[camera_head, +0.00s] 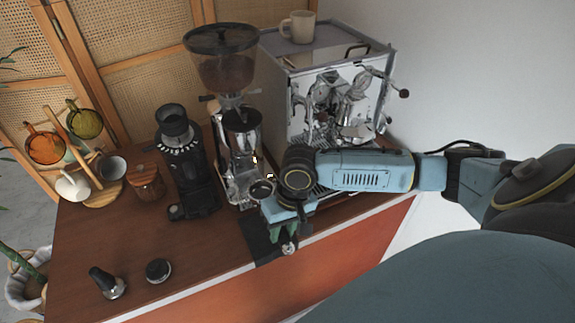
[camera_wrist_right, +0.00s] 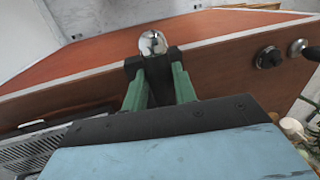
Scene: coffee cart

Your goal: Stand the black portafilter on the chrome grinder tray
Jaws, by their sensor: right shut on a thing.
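My right gripper (camera_head: 284,226) reaches in from the right over the counter's front edge, its green fingers pointing down. It is shut on the black portafilter (camera_head: 289,247), whose chrome handle end sticks out past the fingers. In the right wrist view, the gripper (camera_wrist_right: 160,82) and the portafilter's chrome end (camera_wrist_right: 152,42) also show. A round metal rim just beyond the gripper, near the grinder, looks like the portafilter's basket; the wrist hides the part between. The chrome grinder tray (camera_head: 238,191) is at the grinder's foot, left of this rim. I cannot tell whether they touch. My left gripper is out of view.
The tall grinder (camera_head: 242,130) and the espresso machine (camera_head: 340,95) stand behind my gripper. A tamper (camera_head: 107,283) and a round black tool (camera_head: 158,270) lie front left.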

